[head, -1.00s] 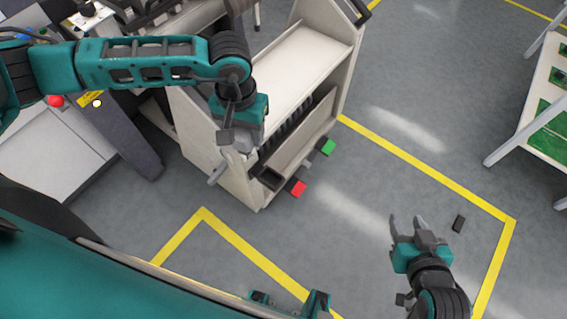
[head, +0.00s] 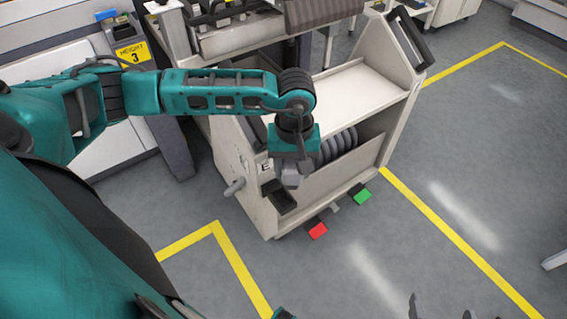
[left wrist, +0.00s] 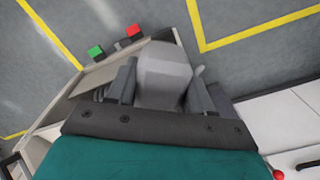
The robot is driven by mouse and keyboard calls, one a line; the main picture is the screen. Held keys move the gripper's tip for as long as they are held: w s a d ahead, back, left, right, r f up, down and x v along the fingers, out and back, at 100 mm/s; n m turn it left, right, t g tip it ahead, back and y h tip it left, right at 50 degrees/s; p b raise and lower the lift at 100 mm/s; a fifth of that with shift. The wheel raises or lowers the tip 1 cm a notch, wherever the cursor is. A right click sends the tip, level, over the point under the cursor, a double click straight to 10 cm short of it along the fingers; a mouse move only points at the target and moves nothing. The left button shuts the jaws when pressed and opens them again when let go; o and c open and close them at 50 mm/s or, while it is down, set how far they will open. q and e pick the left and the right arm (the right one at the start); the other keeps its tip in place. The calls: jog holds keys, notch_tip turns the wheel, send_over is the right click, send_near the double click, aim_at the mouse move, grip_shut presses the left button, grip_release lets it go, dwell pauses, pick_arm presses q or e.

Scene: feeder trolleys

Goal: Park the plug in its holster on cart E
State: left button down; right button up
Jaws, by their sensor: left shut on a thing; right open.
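My left gripper (head: 293,163) is over the near end of cart E (head: 255,195) and points down. It is shut on a light grey plug (head: 291,178), which also shows between the fingers in the left wrist view (left wrist: 163,75). A dark, open-topped box that looks like the holster (head: 279,198) is on the cart's near corner, just below the plug. I cannot tell whether plug and holster touch. In the left wrist view the plug and gripper hide the holster. My right gripper (head: 440,306) is open and empty; only its fingertips show at the bottom edge.
A red pedal (head: 318,231) and a green pedal (head: 362,195) stick out at the cart's foot. A grey knob (head: 234,187) juts from its left side. Grey reels (head: 338,145) sit in its bay. Open floor with yellow lines (head: 450,243) lies to the right.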

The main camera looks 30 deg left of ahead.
pick_arm(q)
jog(key=w+a+f+n+b, duration=0.2)
jog(key=a+f+n+b, duration=0.2)
jog(key=f+n+b, duration=0.3)
notch_tip(320, 180, down, 3)
jog(key=shift+r+b, duration=0.1)
jog(key=shift+b, duration=1.1)
pick_arm(e)
notch_tip(320, 180, down, 8)
jog(key=w+a, duration=0.1)
jog(key=a, duration=0.1)
jog(key=shift+y, duration=0.3)
jog(key=shift+f, duration=0.15)
pick_arm(q)
jog(key=shift+f+b, duration=0.6)
jog(key=shift+f, duration=0.25)
jog(key=shift+f+b, duration=0.6)
jog(key=shift+f, duration=0.1)
pick_arm(e)
jog(key=shift+w+a+f, duration=0.2)
jog(key=shift+w+a, duration=0.1)
jog(key=shift+a, duration=0.15)
pick_arm(q)
jog(key=shift+f, duration=0.25)
pick_arm(e)
jog(key=shift+d+f, duration=0.2)
jog(key=shift+f, duration=0.15)
